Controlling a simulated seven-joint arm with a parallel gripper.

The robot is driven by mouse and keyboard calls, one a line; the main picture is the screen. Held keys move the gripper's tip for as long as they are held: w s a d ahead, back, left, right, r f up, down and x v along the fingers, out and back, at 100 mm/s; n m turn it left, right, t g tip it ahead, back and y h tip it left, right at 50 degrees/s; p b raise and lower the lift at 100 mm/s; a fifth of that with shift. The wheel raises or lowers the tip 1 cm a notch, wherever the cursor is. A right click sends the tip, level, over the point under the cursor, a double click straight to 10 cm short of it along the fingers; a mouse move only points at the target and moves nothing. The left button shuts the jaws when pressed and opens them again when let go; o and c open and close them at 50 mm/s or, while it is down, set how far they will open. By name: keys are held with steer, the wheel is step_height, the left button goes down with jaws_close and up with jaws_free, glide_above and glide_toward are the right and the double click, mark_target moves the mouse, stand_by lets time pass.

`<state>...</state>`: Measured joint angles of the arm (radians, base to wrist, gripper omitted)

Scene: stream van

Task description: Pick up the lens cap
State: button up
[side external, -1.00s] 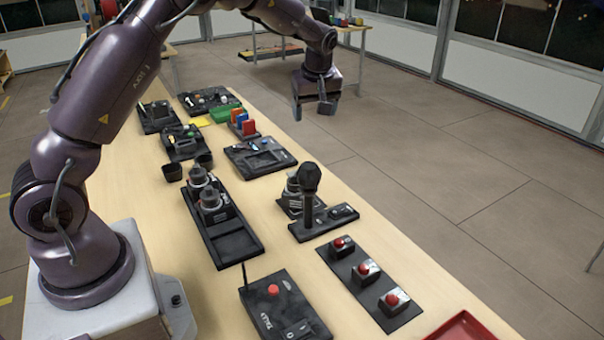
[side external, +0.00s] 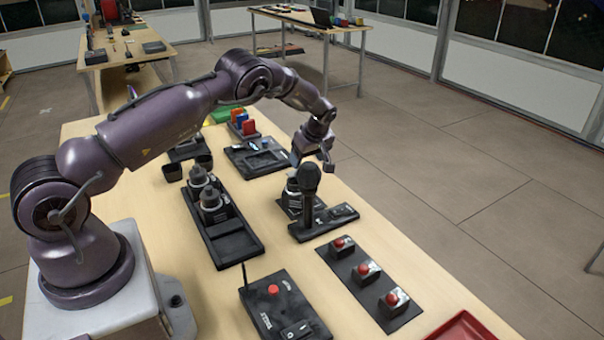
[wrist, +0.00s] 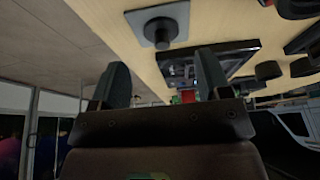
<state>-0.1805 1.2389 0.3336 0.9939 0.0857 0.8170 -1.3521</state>
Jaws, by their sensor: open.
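I cannot single out the lens cap for certain. A dark, round-topped lens-like piece (side external: 292,188) stands on a small dark plate just behind the microphone (side external: 309,182) in the side view, partly hidden by it. In the wrist view a dark round piece (wrist: 160,28) sits on a grey square plate (wrist: 140,14) beyond my fingers, probably the same one. My gripper (side external: 312,163) is above and close to this piece, tilted down. In the wrist view my gripper (wrist: 162,80) has its two fingers wide apart with nothing between them.
The microphone stands upright on a black base (side external: 325,224) close by. A black tray with two lens-like pieces (side external: 228,240) is to the left. Red-button boxes (side external: 367,269) and a control box (side external: 283,305) lie in front. A black organiser (side external: 262,158) lies behind.

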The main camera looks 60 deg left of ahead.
steer(key=x, duration=0.5)
steer(key=shift+s+a, duration=0.1)
steer(key=shift+a, duration=0.1)
jaws_close()
